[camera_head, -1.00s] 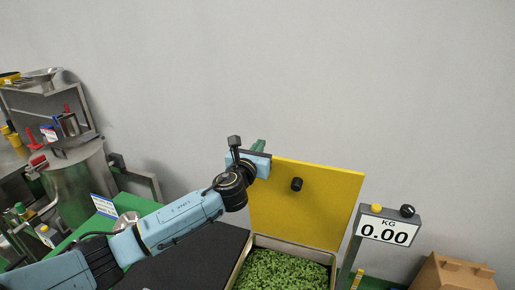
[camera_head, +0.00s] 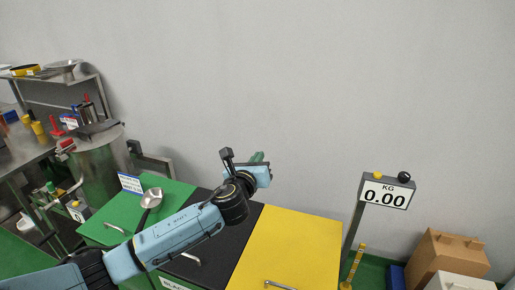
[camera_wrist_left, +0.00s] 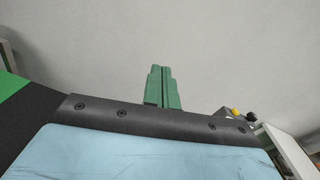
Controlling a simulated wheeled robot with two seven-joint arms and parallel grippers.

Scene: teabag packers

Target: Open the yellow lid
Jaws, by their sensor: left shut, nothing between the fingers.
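The yellow lid (camera_head: 285,245) lies flat and closed in the head view, with a metal handle (camera_head: 280,286) at its front edge. The contents beneath it are hidden. My left gripper (camera_head: 258,157) is raised behind the lid's far left corner, over the black lid's back edge, apart from the handle. Its green fingers (camera_wrist_left: 162,85) are together and empty in the wrist view. My right gripper is in neither view.
A black lid (camera_head: 215,255) and a green lid (camera_head: 120,222) with a metal scoop (camera_head: 150,198) lie to the left. A scale display (camera_head: 386,194) reading 0.00 stands on a post at the right. Cardboard boxes (camera_head: 445,260) stand farther right. A grey wall is behind.

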